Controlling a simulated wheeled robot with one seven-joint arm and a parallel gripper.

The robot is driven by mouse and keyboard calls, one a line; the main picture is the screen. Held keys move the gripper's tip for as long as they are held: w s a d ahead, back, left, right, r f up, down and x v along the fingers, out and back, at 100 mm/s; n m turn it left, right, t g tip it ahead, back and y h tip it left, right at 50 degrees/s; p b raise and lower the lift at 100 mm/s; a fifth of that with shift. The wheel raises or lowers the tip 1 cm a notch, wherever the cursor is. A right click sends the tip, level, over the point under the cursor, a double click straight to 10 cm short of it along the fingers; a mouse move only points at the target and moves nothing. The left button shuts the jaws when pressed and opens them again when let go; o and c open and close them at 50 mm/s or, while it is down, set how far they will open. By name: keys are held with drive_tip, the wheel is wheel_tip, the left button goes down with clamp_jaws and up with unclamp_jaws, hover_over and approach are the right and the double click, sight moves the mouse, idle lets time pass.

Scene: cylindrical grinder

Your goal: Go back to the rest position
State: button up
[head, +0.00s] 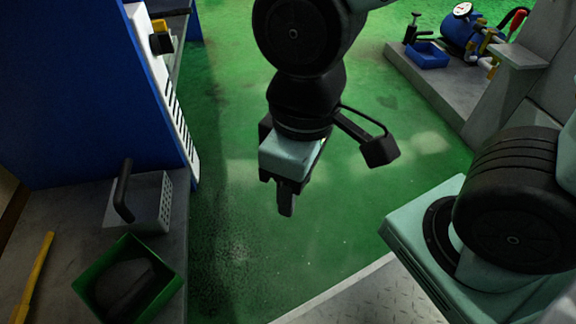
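My gripper (286,211) hangs from my arm in the upper middle of the head view, pointing down over the green floor. Its fingers show as one narrow dark shape, so I cannot tell whether they are open or shut. No held object is visible at the fingertips. A dark camera-like part on a bracket sticks out to the right of the wrist.
At left, a grey bench (75,240) holds a green bin (163,252), a grey perforated box (150,203) and a yellow bar (38,270), beside a blue cabinet (75,100). A blue tray (428,56) and blue tank (460,32) stand upper right. The middle floor is clear.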

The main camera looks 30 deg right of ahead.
wheel_tip(320, 180, up, 50)
drive_tip(key=p, duration=5)
drive_tip(key=shift+r, duration=0.25)
